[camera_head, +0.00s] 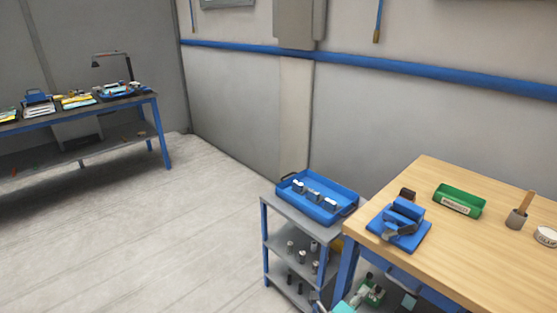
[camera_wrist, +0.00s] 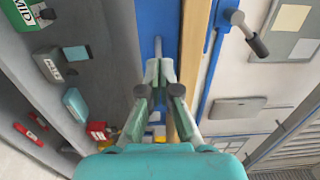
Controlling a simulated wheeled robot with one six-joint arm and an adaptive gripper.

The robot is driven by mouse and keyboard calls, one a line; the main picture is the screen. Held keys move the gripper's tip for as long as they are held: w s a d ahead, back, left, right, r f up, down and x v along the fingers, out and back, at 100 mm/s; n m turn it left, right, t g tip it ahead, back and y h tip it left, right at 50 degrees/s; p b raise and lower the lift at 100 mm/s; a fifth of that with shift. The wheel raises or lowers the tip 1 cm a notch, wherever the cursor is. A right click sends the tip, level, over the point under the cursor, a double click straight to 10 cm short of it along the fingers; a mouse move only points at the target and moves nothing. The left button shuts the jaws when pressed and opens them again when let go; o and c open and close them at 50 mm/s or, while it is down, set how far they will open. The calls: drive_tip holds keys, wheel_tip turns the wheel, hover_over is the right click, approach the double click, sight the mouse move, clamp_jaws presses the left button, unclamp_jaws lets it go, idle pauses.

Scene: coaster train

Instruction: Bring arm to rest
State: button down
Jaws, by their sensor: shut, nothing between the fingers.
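My gripper (camera_wrist: 159,68) shows in the wrist view with its two grey-green fingers close together and nothing between them. Its teal body fills the lower middle of that view. In the head view only a small teal part of my arm shows at the bottom edge, low beside the workbench; the rest is out of frame. In the wrist view a wooden edge (camera_wrist: 190,65) and blue framing lie beyond the fingers, and I see no clear contact.
A wooden workbench (camera_head: 465,258) stands at the right with a blue vise (camera_head: 402,222) and a green bin (camera_head: 459,200). A grey shelf cart (camera_head: 300,222) carries a blue tray (camera_head: 340,213). Another bench (camera_head: 75,112) stands far left. Floor (camera_head: 150,240) between is clear.

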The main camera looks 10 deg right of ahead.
drive_tip(key=s+a+r+n+t+y, duration=0.1)
drive_tip(key=s+a+n+y, duration=0.3)
drive_tip(key=s+n, duration=0.5)
drive_tip(key=s+a+r+n+t+y, duration=0.1)
drive_tip(key=s+a+r+n+y, duration=0.3)
drive_tip(key=s+n, duration=0.6)
drive_tip(key=s+a+r+n+t+y, duration=0.1)
drive_tip(key=s+a+r+n+y, duration=0.2)
drive_tip(key=s, duration=2.3)
drive_tip(key=shift+s+a+r+n+t+y, duration=0.35)
drive_tip(key=shift+n+y, duration=1.45)
drive_tip(key=shift+n, duration=1.5)
drive_tip(key=shift+w+a+f, duration=0.1)
drive_tip(key=shift+w+a, duration=0.05)
